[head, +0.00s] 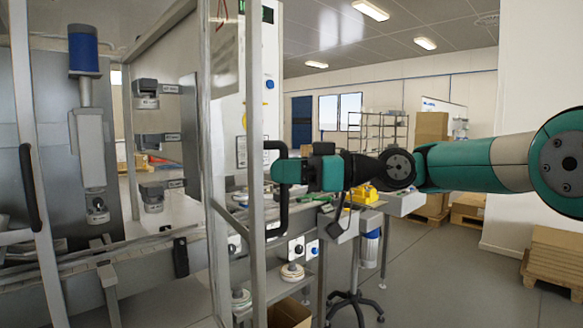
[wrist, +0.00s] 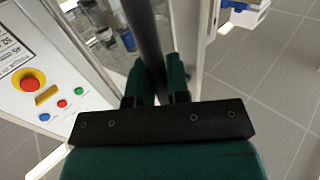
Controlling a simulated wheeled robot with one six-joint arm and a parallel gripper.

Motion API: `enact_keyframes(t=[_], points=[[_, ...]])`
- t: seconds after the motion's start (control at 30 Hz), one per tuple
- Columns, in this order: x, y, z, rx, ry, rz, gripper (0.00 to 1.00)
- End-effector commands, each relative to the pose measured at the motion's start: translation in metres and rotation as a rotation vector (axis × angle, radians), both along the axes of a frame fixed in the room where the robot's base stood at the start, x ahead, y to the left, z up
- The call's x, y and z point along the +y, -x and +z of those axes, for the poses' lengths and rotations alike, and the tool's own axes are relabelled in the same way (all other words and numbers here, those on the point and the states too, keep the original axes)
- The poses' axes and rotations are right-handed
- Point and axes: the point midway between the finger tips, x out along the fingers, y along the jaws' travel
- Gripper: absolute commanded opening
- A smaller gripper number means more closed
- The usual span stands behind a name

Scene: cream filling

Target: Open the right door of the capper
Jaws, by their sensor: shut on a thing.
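The capper's right door (head: 252,150) is a clear panel in a grey metal frame, seen nearly edge-on in the head view and swung out from the machine. Its black bar handle (head: 283,222) stands upright on the frame's outer side. My gripper (head: 276,172) reaches in from the right and is shut on this handle, near its upper part. In the wrist view the dark handle (wrist: 143,35) runs between the green fingers of my gripper (wrist: 158,78). Another door handle (head: 30,188) shows at the far left.
A control panel with a red button (wrist: 29,84) is left of the handle in the wrist view. A bench with a yellow object (head: 364,194) and a stool base (head: 355,305) stand behind my arm. Grey floor (head: 430,275) is open at the right, before pallets (head: 555,262).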

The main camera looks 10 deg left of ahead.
Motion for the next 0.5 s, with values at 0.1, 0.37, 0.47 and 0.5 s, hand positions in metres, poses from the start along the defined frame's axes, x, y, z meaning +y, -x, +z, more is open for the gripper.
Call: enact_keyframes(t=[0.1, 0.37, 0.47, 0.5], points=[[0.0008, -0.0027, 0.0017, 0.001, -0.003, -0.008, 0.00], [-0.0001, -0.0029, 0.0021, 0.000, -0.005, -0.010, 0.00], [-0.0005, -0.0027, 0.0020, 0.000, -0.004, -0.009, 0.27], [-0.0009, -0.0027, 0.0018, 0.000, -0.004, -0.009, 0.27]])
